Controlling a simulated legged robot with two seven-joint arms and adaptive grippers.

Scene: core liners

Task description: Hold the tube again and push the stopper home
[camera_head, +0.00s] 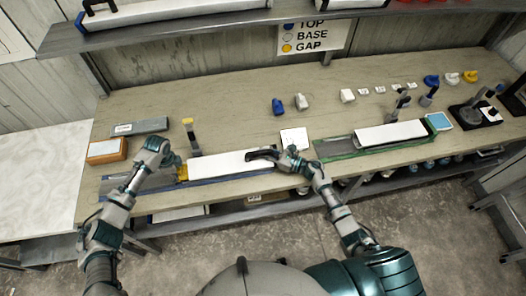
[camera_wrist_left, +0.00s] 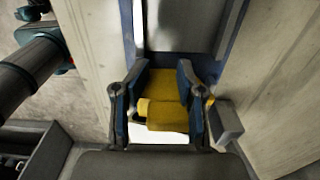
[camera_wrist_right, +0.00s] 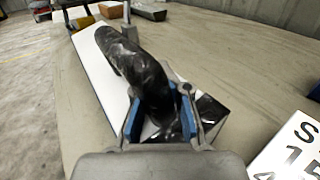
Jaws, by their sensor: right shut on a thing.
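The white tube (camera_head: 230,163) lies in a blue-edged tray (camera_head: 232,176) on the bench. The yellow stopper (camera_head: 183,172) is at its left end; whether it is fully seated cannot be told. My left gripper (camera_head: 168,162) is over that end, its blue-padded fingers spread on either side of the yellow stopper (camera_wrist_left: 165,100).
A second white tube (camera_head: 390,134) lies in a green-edged tray at right. An orange block (camera_head: 107,151) and grey block (camera_head: 140,127) are at left. A yellow-topped upright tool (camera_head: 190,132) stands behind the tube. A white card (camera_head: 294,139) and blue cap (camera_head: 278,106) lie behind.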

